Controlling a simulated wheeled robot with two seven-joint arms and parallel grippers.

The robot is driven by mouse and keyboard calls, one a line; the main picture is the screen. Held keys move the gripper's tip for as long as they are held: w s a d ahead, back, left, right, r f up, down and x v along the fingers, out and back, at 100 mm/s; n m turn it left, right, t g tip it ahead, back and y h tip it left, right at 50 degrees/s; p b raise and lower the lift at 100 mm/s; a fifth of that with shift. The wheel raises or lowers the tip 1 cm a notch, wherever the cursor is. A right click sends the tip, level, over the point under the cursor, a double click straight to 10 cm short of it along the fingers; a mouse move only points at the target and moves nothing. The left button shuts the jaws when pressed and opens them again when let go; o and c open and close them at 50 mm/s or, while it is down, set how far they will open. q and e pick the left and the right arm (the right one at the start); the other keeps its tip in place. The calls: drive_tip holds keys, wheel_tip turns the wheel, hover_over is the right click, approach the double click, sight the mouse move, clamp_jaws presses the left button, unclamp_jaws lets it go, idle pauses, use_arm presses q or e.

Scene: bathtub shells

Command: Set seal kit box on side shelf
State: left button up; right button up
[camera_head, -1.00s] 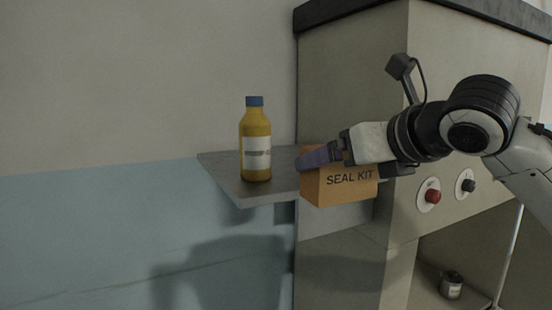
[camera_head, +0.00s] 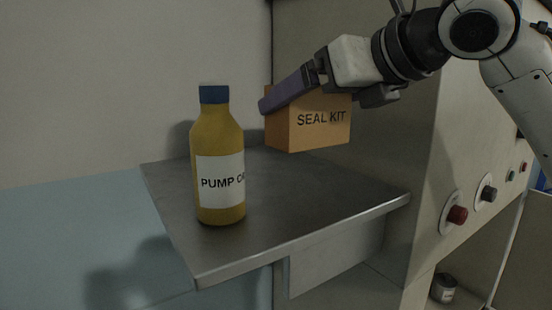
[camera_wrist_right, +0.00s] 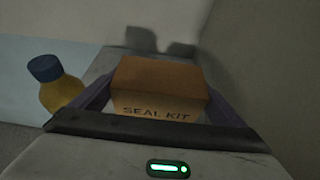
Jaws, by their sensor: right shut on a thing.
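The orange-brown seal kit box (camera_head: 309,130), lettered "SEAL KIT", is at the back right part of the grey metal side shelf (camera_head: 300,215) in the head view. My right gripper (camera_head: 285,95) is shut on the box, its purple fingers on the box's sides. The box also shows between the fingers in the right wrist view (camera_wrist_right: 158,90). The box looks upright and over the shelf. I cannot tell whether its underside touches the shelf. My left gripper is not in view.
A yellow bottle (camera_head: 219,165) with a blue cap stands on the shelf's left part; it also shows in the right wrist view (camera_wrist_right: 58,84). The shelf's front right part is bare.

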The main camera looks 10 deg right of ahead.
sight(321, 146)
drive_tip(key=f, duration=0.1)
drive_tip(key=s+f, duration=0.1)
drive_tip(key=f, duration=0.1)
drive_tip(key=shift+d, duration=0.1)
drive_tip(key=shift+w+f, duration=0.2)
drive_tip(key=shift+f, duration=2.2)
drive_tip(key=o, duration=1)
drive_tip(key=shift+s+d+r, duration=0.1)
drive_tip(key=shift+s+r, duration=0.2)
drive_tip(key=shift+s, duration=0.1)
drive_tip(key=v, duration=1.1)
drive_tip(key=shift+s+b, duration=0.1)
drive_tip(key=shift+b, duration=0.3)
drive_tip(key=shift+f, duration=0.1)
